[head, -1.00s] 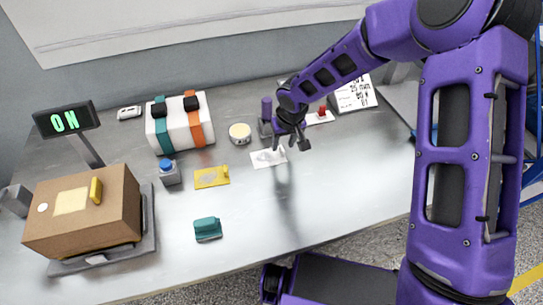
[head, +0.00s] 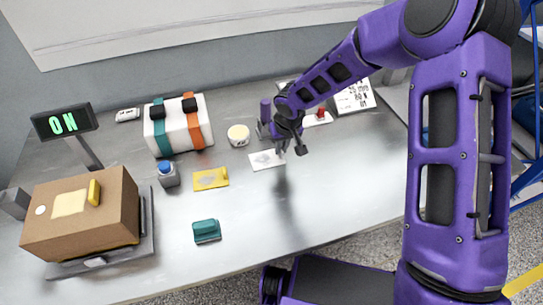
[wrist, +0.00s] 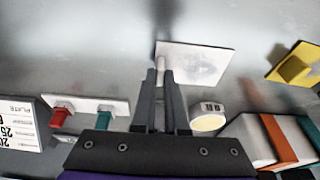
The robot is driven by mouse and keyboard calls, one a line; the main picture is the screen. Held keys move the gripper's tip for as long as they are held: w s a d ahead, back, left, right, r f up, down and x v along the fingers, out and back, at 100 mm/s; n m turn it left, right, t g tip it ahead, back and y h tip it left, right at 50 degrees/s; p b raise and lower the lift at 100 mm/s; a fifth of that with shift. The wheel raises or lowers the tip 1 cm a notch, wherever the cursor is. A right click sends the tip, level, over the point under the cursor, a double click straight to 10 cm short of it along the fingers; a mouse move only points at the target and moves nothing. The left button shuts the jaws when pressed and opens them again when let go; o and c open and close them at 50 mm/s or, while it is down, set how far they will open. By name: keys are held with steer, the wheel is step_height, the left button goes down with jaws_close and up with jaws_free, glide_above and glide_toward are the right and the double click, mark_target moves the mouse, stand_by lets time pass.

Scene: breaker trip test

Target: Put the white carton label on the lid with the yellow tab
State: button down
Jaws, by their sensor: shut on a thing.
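The white carton label (head: 262,161) is a flat white card with a grey smudge, lying on or just above the metal table. My gripper (head: 289,151) is at its right end, shut on its small upright white tab. In the wrist view the label (wrist: 200,65) extends from the fingertips (wrist: 163,76), which partly hide the tab. The brown carton (head: 45,222) stands at the left on a dark platform. Its lid (head: 116,190) has a raised yellow tab (head: 94,192), a pale yellow square and a white dot.
A strapped white box (head: 178,125) stands behind.

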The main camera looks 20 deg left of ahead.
step_height(320, 180, up, 10)
steer(key=p, duration=0.1)
steer(key=s+d+f+m, duration=0.1)
steer(key=s+d+m, duration=0.1)
steer(key=d, duration=1.1)
steer(key=s+d+f+m+h, duration=0.1)
steer(key=s+d+f+m, duration=0.1)
steer(key=d, duration=1.1)
steer(key=shift+s+d+f+m+t+h, duration=0.3)
steer(key=shift+s+m, duration=0.2)
steer(key=shift+m, duration=0.7)
